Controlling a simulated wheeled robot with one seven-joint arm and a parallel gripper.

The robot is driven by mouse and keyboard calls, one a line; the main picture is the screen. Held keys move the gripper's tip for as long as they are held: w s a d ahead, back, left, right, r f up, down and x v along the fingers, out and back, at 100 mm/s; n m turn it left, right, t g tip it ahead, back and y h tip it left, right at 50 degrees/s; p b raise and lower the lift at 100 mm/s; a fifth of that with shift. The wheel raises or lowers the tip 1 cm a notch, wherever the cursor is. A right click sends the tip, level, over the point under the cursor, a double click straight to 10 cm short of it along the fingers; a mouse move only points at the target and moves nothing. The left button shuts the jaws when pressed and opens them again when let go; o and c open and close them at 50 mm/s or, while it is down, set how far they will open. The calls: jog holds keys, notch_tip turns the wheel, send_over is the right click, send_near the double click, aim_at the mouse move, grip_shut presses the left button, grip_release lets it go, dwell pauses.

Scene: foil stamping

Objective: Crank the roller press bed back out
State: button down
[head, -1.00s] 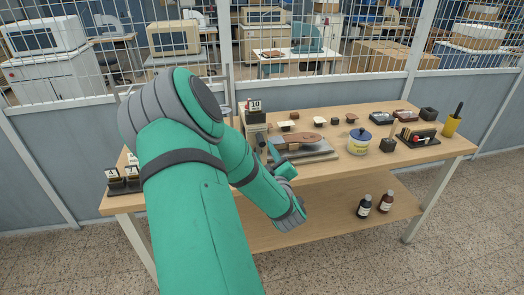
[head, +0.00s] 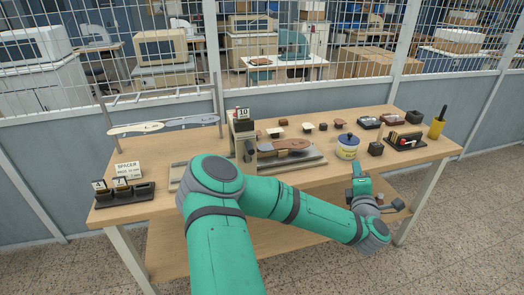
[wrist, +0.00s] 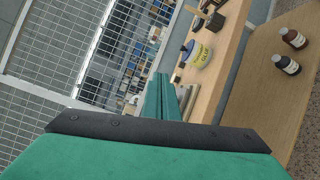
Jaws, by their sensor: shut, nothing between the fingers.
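The roller press (head: 242,128) stands near the middle of the bench with a "10" sign on top. Its flat grey bed (head: 312,160) shows on the right side of the press, with a brown leather piece (head: 292,145) lying on it. A dark crank part (head: 249,151) seems to be on the press's front; its full shape is too small to tell. My gripper (head: 357,168) is at the bench's front edge, right of the press and apart from it. Its teal fingers also show in the wrist view (wrist: 161,90), shut and empty.
A glue tub (head: 347,147) stands on the bench just behind my gripper. A dark tool block (head: 405,141) and yellow cup (head: 436,129) are at the right. A spacer sign (head: 127,170) and dark holder (head: 124,195) are at the left. A mesh partition stands behind.

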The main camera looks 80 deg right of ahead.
jog(key=s+a+r+n+h, duration=0.1)
jog(key=s+r+n+h, duration=0.1)
jog(key=s+r+n, duration=1.05)
jog(key=w+r+n+t+y, duration=0.2)
jog(key=w+n+t, duration=0.5)
jog(key=w+n, duration=1.15)
jog(key=w+a+f+n+t+y, duration=0.3)
jog(key=w+f+n+t+y, duration=0.15)
jog(key=w+f+n, duration=0.9)
jog(key=w+d+m, duration=0.1)
jog(key=w+d, duration=0.4)
jog(key=w, duration=0.7)
jog(key=shift+w+d+r+y, duration=0.15)
jog(key=shift+d+r+y, duration=0.05)
jog(key=shift+d+y, duration=0.15)
